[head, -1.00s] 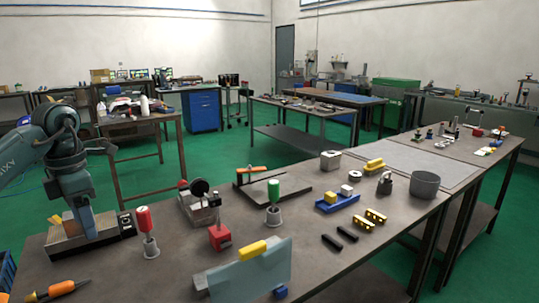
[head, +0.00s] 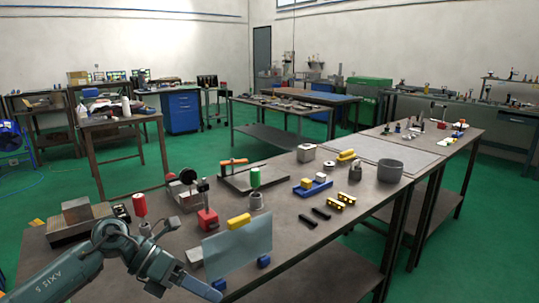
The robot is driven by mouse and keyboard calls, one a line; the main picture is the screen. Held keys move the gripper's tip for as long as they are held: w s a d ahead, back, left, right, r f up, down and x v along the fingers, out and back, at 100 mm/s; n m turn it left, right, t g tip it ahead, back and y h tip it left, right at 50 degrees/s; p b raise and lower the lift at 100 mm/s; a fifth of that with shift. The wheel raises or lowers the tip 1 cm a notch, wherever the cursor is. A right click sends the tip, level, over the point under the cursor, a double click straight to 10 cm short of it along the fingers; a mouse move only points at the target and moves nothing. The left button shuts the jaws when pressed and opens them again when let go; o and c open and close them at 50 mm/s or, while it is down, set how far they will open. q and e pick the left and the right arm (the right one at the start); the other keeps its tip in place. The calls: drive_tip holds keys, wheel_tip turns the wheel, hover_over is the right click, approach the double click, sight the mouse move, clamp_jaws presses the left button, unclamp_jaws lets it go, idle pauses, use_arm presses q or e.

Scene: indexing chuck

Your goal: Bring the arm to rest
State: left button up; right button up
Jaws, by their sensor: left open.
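My left arm comes in low at the bottom left, in front of the workbench (head: 330,235). My left gripper (head: 186,287) is at the bottom of the head view, close to the bench's near edge. It is open, with a blue-grey finger pointing down and right; nothing shows between its fingers. The grey block fixture (head: 75,220) at the bench's left end stands clear behind the arm. My right gripper is not in view.
A translucent panel (head: 237,245) with a yellow clamp (head: 239,221) stands just behind and right of the gripper. A red-handled tool (head: 139,205), a red block (head: 207,218) and a grey cup (head: 390,171) stand on the bench. Green floor is open beyond.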

use_arm(q)
drive_tip(key=s+d+n+t+h, duration=0.3)
drive_tip(key=d+n+t+h, duration=0.2)
drive_tip(key=d+n+h, duration=0.35)
drive_tip(key=s+a+f+n+t+y, duration=0.1)
drive_tip(key=a+f+n+t+y, duration=0.35)
drive_tip(key=n, duration=0.75)
drive_tip(key=a+f+n+t+y, duration=0.1)
drive_tip(key=f+n+t+y, duration=0.3)
drive_tip(key=n+t+y, duration=0.5)
drive_tip(key=s+a+f+n+g+y, duration=0.3)
drive_tip(key=s+f+n+g, duration=0.4)
drive_tip(key=s+f+n, duration=0.4)
wheel_tip(320, 180, down, 3)
drive_tip(key=shift+s+a+f+n+p, duration=0.1)
drive_tip(key=shift+s+a+n+p, duration=0.3)
drive_tip(key=shift+s, duration=0.5)
